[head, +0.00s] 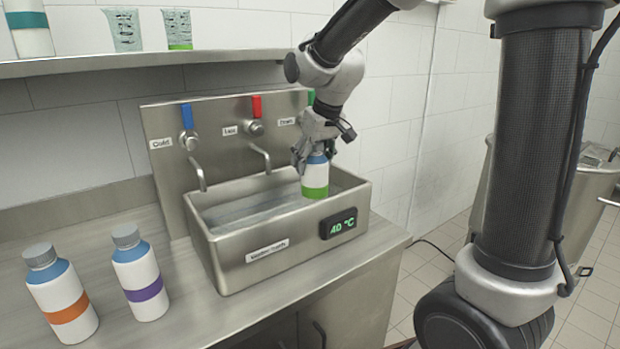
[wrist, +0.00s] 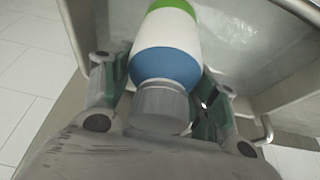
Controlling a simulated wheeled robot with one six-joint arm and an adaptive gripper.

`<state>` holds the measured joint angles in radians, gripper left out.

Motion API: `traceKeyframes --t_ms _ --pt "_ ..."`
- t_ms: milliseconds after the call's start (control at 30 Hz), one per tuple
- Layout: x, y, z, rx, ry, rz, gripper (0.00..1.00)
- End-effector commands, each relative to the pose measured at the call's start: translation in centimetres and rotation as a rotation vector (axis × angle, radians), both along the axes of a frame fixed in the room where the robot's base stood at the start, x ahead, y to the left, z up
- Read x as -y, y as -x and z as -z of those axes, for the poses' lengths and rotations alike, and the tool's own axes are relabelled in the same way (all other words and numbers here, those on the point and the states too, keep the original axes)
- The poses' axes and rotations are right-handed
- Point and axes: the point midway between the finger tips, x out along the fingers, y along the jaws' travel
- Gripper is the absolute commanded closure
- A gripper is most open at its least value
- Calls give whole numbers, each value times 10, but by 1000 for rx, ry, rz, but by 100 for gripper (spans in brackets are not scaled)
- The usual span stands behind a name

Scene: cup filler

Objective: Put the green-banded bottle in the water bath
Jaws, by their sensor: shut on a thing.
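The green-banded bottle (head: 315,180) is white with a blue shoulder and a green band low down. It is upright at the right end of the water bath (head: 235,255), a steel basin with water in it and a display reading 40 °C. My gripper (head: 314,155) is shut on the bottle near its top. The bottle's lower end is at about rim height in the head view; I cannot tell if it touches the water. In the wrist view the bottle (wrist: 165,60) lies between the fingers, its grey cap near the palm.
An orange-banded bottle (head: 61,295) and a purple-banded bottle (head: 140,275) stand on the counter left of the bath. Two spouts and blue, red and green valve handles are behind it. A shelf (head: 120,62) with beakers is above. The bath's left part is free.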

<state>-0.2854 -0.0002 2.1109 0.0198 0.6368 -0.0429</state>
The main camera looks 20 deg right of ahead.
Motion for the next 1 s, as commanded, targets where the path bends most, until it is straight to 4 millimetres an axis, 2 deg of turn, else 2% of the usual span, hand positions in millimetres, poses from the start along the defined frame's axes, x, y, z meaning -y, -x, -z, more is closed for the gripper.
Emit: traceKeyframes --t_ms 233,633,667,767,1000 --pt "0 0 33 -1 0 0 100" --pt "0 0 38 2 -1 0 100" --pt "0 0 39 0 0 0 39" --pt "0 0 39 0 0 0 21" --pt "0 0 39 0 0 0 19"
